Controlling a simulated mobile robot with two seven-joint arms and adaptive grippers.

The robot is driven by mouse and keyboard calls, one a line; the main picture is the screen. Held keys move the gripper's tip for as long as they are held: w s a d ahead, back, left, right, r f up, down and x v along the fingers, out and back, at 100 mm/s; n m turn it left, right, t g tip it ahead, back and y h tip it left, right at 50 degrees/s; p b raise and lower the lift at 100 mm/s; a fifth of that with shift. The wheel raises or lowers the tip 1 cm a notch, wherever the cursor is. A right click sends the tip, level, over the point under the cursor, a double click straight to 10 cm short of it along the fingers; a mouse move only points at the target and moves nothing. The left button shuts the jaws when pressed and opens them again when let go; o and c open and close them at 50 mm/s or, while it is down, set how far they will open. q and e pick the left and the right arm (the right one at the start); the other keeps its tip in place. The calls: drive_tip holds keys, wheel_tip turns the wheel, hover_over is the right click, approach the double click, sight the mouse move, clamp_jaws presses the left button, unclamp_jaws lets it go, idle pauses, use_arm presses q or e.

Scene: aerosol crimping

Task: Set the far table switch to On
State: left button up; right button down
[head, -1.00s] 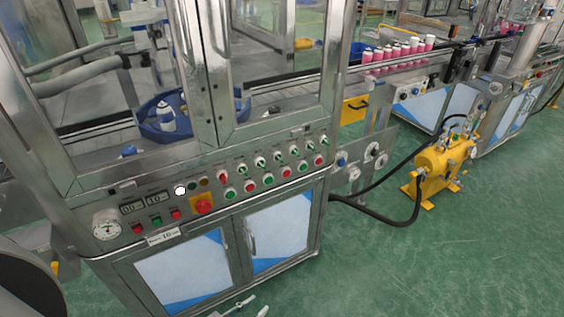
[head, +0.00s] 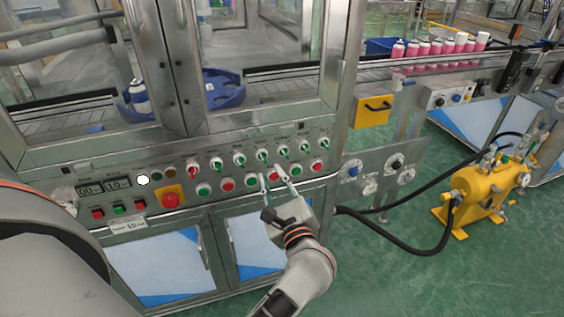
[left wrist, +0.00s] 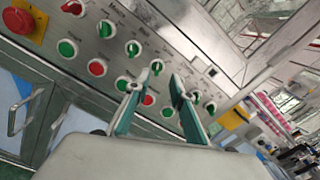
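A row of rotary switches runs along the top of the steel control panel; most have green handles, such as this one (head: 261,155), and one at the left has a red handle (head: 193,168). Their labels are too small to read, so I cannot tell which is the far table switch. My left gripper (head: 270,173) is open and empty, its fingertips just below the green switches, in front of the push buttons. In the left wrist view, a green switch (left wrist: 157,67) lies ahead between the open fingertips (left wrist: 155,85). My right gripper is not in view.
Green and red push buttons (head: 227,184) line the panel below the switches. A red emergency stop (head: 170,199) sits at the left. A yellow pump (head: 484,192) with black hoses stands on the green floor at right.

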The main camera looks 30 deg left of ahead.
sight(264, 160)
use_arm(q)
drive_tip(key=shift+n, duration=0.5)
drive_tip(key=x, duration=0.8)
drive_tip(key=shift+f+p, duration=0.35)
clamp_jaws()
